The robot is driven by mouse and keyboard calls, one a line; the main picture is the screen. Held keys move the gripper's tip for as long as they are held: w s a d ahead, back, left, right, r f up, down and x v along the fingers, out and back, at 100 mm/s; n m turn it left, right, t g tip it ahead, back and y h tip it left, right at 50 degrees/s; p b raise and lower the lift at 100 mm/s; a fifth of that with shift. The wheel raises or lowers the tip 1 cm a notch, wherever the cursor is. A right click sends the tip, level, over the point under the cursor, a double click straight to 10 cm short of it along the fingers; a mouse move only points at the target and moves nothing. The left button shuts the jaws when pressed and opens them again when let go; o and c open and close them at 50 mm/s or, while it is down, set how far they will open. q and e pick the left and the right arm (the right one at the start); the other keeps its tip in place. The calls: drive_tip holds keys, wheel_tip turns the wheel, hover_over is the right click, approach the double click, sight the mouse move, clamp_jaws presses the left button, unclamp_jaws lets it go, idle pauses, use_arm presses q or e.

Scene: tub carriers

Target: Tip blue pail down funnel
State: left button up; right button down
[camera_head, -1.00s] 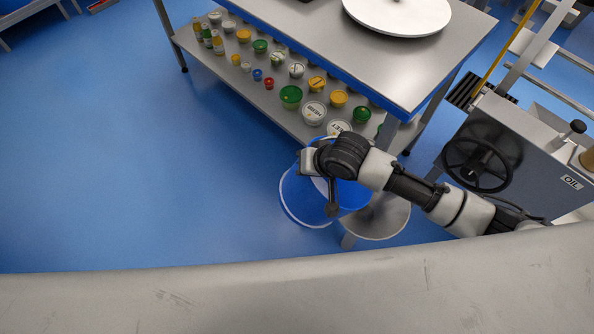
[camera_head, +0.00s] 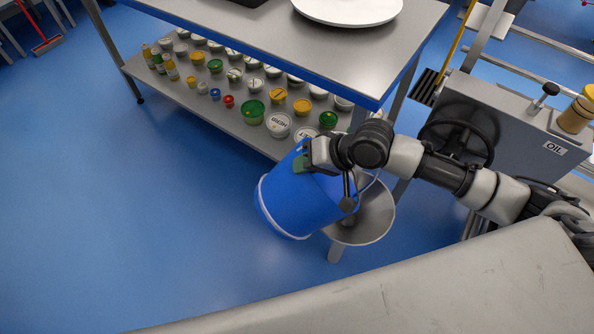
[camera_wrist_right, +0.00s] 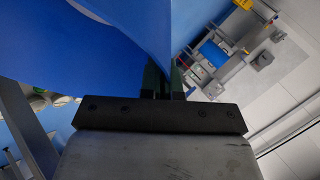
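The blue pail (camera_head: 300,203) is tilted well over, its white-ringed end low at the left and its other end toward the funnel. The grey metal funnel (camera_head: 380,222) is wide and round, partly hidden by the pail and my right arm. My right gripper (camera_head: 303,163) is shut on the pail near its upper edge. In the right wrist view the dark fingers (camera_wrist_right: 163,82) meet at the blue pail wall (camera_wrist_right: 85,45). The inside of the pail and anything flowing from it are hidden. My left gripper is not in view.
A steel bench (camera_head: 290,35) with a lower shelf of several tubs and bottles stands behind. A white round plate (camera_head: 348,8) is on its top. A grey machine marked OIL (camera_head: 520,125) with a handwheel (camera_head: 455,140) is at the right.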

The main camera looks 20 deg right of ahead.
use_arm(q)
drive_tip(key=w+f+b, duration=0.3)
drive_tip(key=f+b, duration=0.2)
drive_tip(key=b, duration=0.1)
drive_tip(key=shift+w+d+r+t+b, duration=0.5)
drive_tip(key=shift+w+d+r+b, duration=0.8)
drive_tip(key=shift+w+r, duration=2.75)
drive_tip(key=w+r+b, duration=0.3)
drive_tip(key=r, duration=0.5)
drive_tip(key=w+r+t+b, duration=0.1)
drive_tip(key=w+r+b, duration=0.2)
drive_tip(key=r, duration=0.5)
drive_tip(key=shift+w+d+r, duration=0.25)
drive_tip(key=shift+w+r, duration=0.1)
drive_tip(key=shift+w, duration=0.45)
use_arm(e)
drive_tip(key=d+r+m+y, duration=0.1)
drive_tip(key=d+r+y, duration=0.1)
drive_tip(key=d+y, duration=0.4)
drive_tip(key=shift+w+d+m+t, duration=0.2)
drive_tip(key=shift+d+m+t, duration=0.2)
drive_tip(key=shift+d, duration=1.9)
